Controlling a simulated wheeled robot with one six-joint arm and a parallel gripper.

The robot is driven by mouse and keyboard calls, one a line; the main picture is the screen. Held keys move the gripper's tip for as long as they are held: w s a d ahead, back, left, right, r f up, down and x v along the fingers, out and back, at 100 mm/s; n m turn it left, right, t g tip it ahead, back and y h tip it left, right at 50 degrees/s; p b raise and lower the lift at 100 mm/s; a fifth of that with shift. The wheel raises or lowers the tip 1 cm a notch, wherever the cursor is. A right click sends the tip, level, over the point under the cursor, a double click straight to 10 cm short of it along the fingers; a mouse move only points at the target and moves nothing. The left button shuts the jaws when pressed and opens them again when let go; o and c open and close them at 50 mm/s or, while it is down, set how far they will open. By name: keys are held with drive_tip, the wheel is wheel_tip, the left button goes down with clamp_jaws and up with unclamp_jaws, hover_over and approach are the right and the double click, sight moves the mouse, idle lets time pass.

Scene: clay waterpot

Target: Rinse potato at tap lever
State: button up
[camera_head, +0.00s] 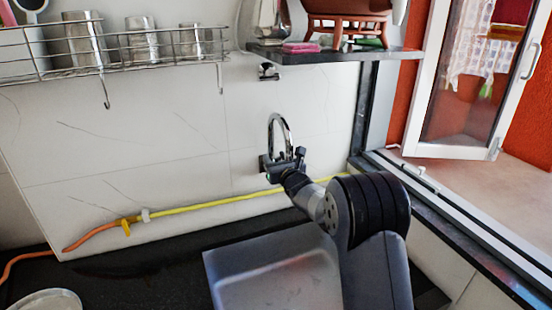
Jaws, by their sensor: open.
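The chrome tap (280,122) has a curved spout and is fixed to the white tiled wall, in the middle of the view. My gripper (283,163) is open at the base of the tap, in front of it in the picture. My gripper covers the tap's lower part, and I cannot make out the lever. Whether the fingers touch the tap is too small to tell. I do not see a potato. The grey metal sink (270,270) lies below the tap, partly hidden by my arm.
A yellow and orange hose (190,208) runs along the wall. A wire rack (120,62) with metal cups hangs upper left. A shelf (330,55) is above the tap. A round metal dish (47,300) lies on the dark counter (120,270). An open window (475,80) stands right.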

drive_tip(key=shift+c, duration=0.3)
clamp_jaws()
drive_tip(key=shift+f+b, duration=0.15)
drive_tip(key=shift+b, duration=0.3)
drive_tip(key=shift+d+m+b, duration=0.15)
drive_tip(key=shift+m+b, duration=0.15)
drive_tip(key=shift+b, duration=0.2)
drive_tip(key=shift+w+d+f+m+b, duration=0.15)
drive_tip(key=shift+d+m+b, duration=0.25)
drive_tip(key=shift+b, duration=0.75)
drive_tip(key=shift+w+d+m+b, duration=0.2)
drive_tip(key=shift+d+m+b, duration=0.1)
drive_tip(key=shift+m+b, duration=0.75)
